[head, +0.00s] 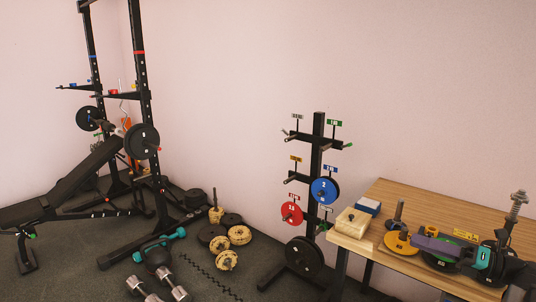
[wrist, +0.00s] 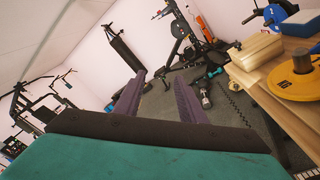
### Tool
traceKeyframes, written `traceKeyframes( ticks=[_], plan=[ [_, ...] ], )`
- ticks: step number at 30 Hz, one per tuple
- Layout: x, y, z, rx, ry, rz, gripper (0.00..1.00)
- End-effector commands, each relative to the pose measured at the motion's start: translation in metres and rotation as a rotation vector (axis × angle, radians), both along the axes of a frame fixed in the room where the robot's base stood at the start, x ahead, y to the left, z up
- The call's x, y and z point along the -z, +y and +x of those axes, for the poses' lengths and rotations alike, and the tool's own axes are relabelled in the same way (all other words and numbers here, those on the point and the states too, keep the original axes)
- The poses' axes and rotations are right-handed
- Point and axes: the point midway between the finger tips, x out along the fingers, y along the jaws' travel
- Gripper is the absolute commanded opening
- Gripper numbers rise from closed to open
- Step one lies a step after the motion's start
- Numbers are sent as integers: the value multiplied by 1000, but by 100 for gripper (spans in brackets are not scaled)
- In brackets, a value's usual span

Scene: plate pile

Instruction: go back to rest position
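My gripper (head: 420,243) shows at the right of the head view, with purple fingers pointing left and a teal body behind them. In that view it overlaps the wooden table (head: 385,192); its exact height above the top is hard to tell. In the wrist view my gripper (wrist: 160,78) has its two purple fingers apart, with nothing between them. A yellow plate (head: 400,243) on the table is just left of the fingertips in the head view. It also shows at the right of the wrist view (wrist: 290,84). A dark plate behind my gripper is partly hidden.
A wooden block (head: 351,223) and a blue block (head: 367,206) lie on the table's left end. A plate rack (head: 317,160) holding blue, red and black plates stands left of the table. A bench and squat rack stand far left.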

Motion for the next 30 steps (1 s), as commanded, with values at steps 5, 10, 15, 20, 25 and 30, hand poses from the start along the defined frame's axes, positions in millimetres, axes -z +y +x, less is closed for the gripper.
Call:
traceKeyframes(
  ticks=[5,10,15,20,25,30],
  plan=[
    [29,33,14,-60,29,31,37],
    [68,84,28,-143,70,85,37],
    [101,134,40,-200,96,167,37],
    [130,176,58,-191,125,261,37],
    [163,212,82,-128,181,372,37],
    [199,240,107,-24,265,493,37]
  ],
)
